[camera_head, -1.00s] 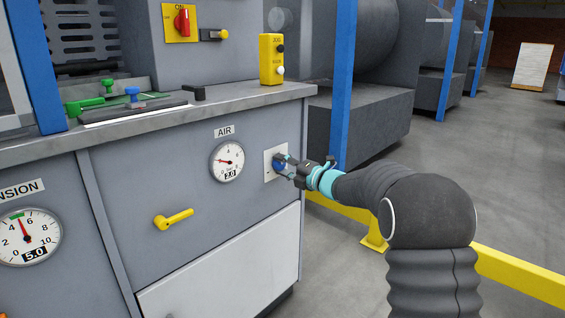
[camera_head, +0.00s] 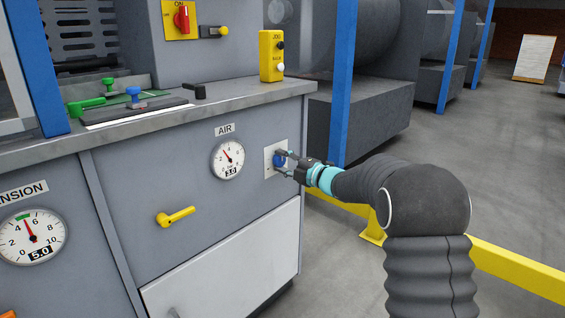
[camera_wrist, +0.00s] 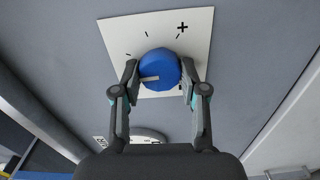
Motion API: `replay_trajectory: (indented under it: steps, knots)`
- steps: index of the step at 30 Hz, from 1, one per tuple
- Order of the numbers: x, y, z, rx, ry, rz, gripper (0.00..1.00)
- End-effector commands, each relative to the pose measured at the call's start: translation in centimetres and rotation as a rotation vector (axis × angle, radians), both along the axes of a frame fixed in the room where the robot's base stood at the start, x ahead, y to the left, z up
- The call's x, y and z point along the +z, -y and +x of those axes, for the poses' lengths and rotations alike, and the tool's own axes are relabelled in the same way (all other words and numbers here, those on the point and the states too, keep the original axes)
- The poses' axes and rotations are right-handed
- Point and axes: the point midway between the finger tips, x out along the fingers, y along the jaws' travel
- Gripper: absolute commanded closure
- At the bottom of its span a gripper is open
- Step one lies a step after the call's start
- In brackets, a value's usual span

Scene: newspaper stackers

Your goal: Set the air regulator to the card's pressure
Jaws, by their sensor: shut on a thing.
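The air regulator's blue knob (camera_head: 279,160) sits on a white plate (camera_head: 269,166) on the grey cabinet front. In the wrist view the knob (camera_wrist: 160,66) has a pale pointer mark, and the plate (camera_wrist: 120,35) carries tick marks and a plus sign. My gripper (camera_wrist: 160,76) is shut on the knob, one finger on each side. The AIR gauge (camera_head: 228,160), left of the knob, has its red needle pointing up and left, and its display appears to read 3.0. No card with a readable pressure shows.
A yellow lever (camera_head: 175,216) sticks out below the AIR gauge. The tension gauge (camera_head: 33,236) at left reads 5.0. A yellow button box (camera_head: 271,57) stands on the counter. A blue post (camera_head: 342,90) and yellow rail (camera_head: 520,278) lie close to my arm.

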Motion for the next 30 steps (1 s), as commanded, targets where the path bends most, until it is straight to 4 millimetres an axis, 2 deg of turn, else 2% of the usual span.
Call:
replay_trajectory:
  steps: [3, 4, 6, 14, 19, 30]
  knots:
    - [0.1, 0.2, 0.1, -0.005, 0.001, 0.001, 0.92]
    - [0.1, 0.2, 0.1, -0.005, 0.001, 0.001, 0.50]
    - [0.1, 0.1, 0.1, -0.004, 0.002, 0.001, 0.32]
    - [0.0, -0.1, 0.0, 0.000, 0.001, 0.000, 0.32]
    - [0.1, 0.6, -0.4, -0.001, 0.002, 0.000, 0.32]
    - [0.1, 6.0, -4.4, -0.005, 0.001, -0.001, 0.32]
